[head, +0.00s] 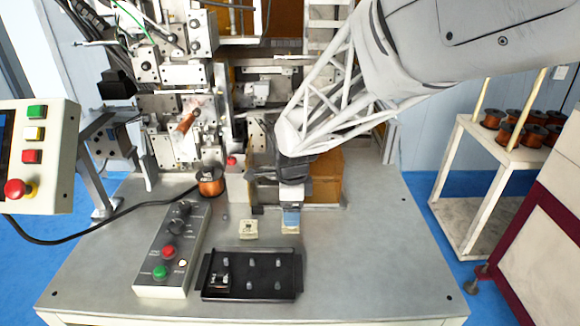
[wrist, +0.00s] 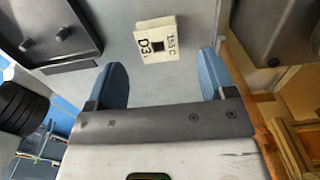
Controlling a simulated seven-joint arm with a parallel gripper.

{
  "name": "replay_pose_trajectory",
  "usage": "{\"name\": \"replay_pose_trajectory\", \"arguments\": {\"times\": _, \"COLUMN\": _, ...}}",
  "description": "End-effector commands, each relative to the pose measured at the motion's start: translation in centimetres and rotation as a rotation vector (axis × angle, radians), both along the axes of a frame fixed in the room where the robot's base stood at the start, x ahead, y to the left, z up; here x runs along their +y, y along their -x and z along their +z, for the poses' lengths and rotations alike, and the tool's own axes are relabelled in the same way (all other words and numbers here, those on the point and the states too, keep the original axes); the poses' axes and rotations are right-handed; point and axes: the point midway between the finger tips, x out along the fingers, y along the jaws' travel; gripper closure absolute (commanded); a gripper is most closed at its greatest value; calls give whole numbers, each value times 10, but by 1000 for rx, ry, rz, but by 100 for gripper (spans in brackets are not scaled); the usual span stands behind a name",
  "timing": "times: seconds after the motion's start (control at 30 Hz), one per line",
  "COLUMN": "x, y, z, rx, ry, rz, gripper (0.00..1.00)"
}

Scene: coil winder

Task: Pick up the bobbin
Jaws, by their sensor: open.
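My gripper (head: 291,216) points down over the table, behind the right end of the black tray. Its two blue fingers stand apart in the wrist view (wrist: 164,80), with nothing held between them. A cream, square-topped piece with a dark square hole and printed letters, which looks like the bobbin (wrist: 158,40), lies just beyond the fingertips, between their lines. In the head view the cream piece (head: 290,231) shows low under the blue finger, partly hidden by it. A similar cream piece (head: 248,229) lies to its left on the table.
A black tray (head: 208,275) with several pegs and a small part at its left sits in front. A control box (head: 150,270) stands left of it. A copper wire spool (head: 210,182) and the winder (head: 180,130) stand behind. The table's right side is clear.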

Motion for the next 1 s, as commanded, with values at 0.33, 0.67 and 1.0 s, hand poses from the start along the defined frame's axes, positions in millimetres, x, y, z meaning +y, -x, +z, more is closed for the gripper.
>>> {"name": "replay_pose_trajectory", "arguments": {"times": 0.33, "x": 2, "y": 1, "z": -30, "rx": 2, "ry": 1, "rz": 0, "gripper": 23}}
{"name": "replay_pose_trajectory", "arguments": {"times": 0.67, "x": 1, "y": 1, "z": -52, "rx": 1, "ry": 0, "rz": 0, "gripper": 23}}
{"name": "replay_pose_trajectory", "arguments": {"times": 1.0, "x": 1, "y": 1, "z": -51, "rx": 0, "ry": 0, "rz": 0, "gripper": 23}}
